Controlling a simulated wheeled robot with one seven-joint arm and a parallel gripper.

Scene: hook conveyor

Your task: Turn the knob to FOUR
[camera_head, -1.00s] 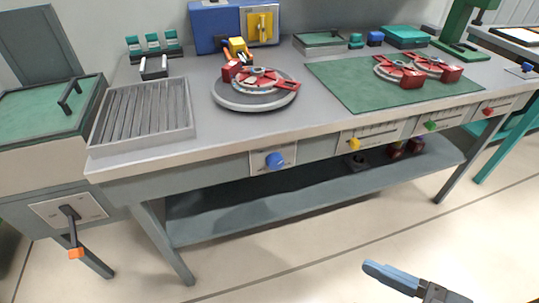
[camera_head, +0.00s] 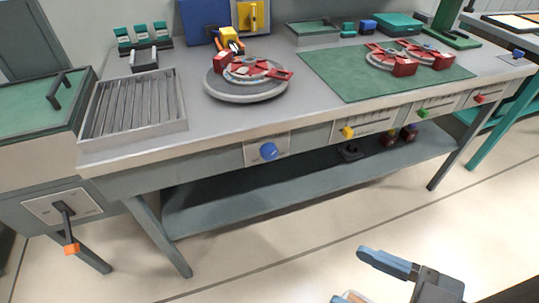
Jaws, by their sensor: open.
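A round blue knob (camera_head: 268,151) sits on a pale plate on the front edge of the grey workbench (camera_head: 215,150). The marks on the plate are too small to read, so its setting cannot be told. My gripper (camera_head: 361,277) is at the lower right, in front of the bench and apart from it. It is open and empty, with one blue-grey finger in full view and the other partly cut off by the bottom edge. In the picture it is right of and below the knob.
Yellow (camera_head: 347,132), green (camera_head: 422,113) and red (camera_head: 480,98) slider handles line the bench front to the right. A lever with an orange end (camera_head: 71,248) is at the left. A turntable (camera_head: 248,85) stands on the bench. The floor before the bench is clear.

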